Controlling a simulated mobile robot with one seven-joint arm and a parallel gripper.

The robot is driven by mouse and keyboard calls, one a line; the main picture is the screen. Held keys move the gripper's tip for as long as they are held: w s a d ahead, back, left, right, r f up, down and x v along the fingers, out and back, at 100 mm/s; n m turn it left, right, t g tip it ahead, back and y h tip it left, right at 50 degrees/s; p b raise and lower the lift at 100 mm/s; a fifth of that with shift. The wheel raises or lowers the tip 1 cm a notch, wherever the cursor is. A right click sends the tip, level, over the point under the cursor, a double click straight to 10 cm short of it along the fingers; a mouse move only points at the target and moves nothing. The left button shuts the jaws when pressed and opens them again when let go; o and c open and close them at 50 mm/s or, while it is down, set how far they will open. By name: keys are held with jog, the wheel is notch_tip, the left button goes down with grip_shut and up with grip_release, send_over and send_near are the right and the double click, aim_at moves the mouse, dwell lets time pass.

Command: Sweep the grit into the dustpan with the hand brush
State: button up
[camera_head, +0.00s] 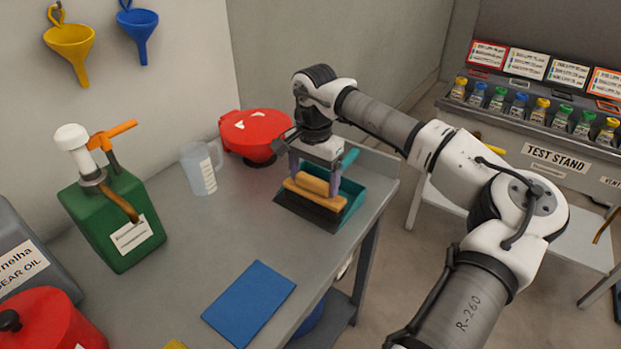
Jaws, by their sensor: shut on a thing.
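My gripper (316,170) points down over the far right part of the grey workbench (225,235). It is shut on the hand brush (313,187), which has a yellow-tan body. I cannot tell whether the bristles touch the pan. The dustpan lies near the bench's right edge, with its teal handle behind the gripper. I can make out no grit; the brush and gripper hide part of the pan.
A red lidded container (255,128) and a clear measuring jug (199,168) stand left of the dustpan. A green pump can (112,218) is farther left. A blue cloth (249,303) lies at the front. The bench middle is clear. A test stand (555,155) is at right.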

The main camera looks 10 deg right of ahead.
jog(key=shift+w+d+p, duration=0.3)
jog(key=shift+w+d, duration=0.65)
jog(key=shift+d, duration=0.05)
notch_tip(320, 180, up, 6)
jog(key=p, duration=0.4)
jog(key=shift+f, duration=0.1)
dwell(0.4)
